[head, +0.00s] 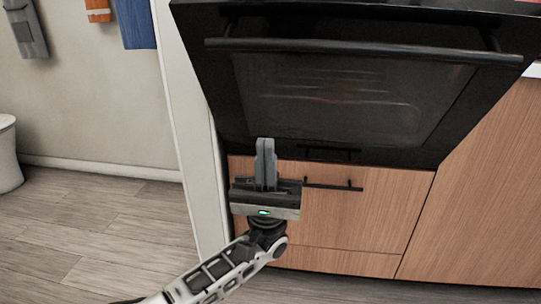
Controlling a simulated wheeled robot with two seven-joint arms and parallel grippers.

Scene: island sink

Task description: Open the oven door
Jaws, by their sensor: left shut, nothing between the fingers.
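The black oven door (345,98) fills the upper middle of the head view. It has a dark glass window with racks faintly visible behind it. A long dark bar handle (365,48) runs across its top. The door looks closed. My left gripper (265,145) is in front of the lower left part of the oven, well below the handle. It points up with its fingers together and nothing between them. It covers part of the drawer front and the door's lower edge. My right gripper is not in view.
A wooden drawer (375,215) with a black handle (333,185) sits below the oven. Wooden cabinet panels (485,200) stand to the right. A white panel edge (190,130) borders the oven's left side. Open wood floor (100,235) lies at the left.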

